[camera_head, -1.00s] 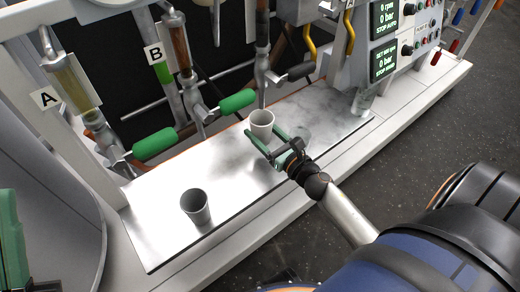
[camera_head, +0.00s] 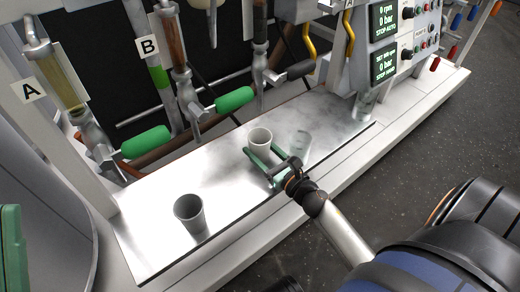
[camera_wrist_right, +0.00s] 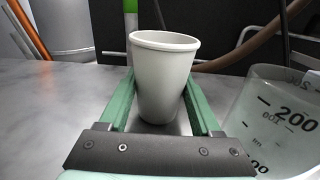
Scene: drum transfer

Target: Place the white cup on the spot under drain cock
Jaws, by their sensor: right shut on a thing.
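The white cup (camera_head: 260,141) is upright between the green fingers of my right gripper (camera_head: 262,158), which is shut on it. The right wrist view shows the cup (camera_wrist_right: 163,75) with a finger on each side. It is at or just above the metal plate; I cannot tell if its base touches. In the head view it appears below the drain cock with the black handle (camera_head: 299,69). Drain cocks with green handles stand further left, at B (camera_head: 235,98) and A (camera_head: 147,142). A green part of my left gripper (camera_head: 12,250) shows at the left edge; its fingertips are out of frame.
A grey cup (camera_head: 190,214) stands on the left part of the metal plate (camera_head: 150,245). A clear graduated beaker (camera_wrist_right: 275,115) stands close to the right of the white cup. A control panel (camera_head: 405,35) is at the upper right. The plate between the two cups is clear.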

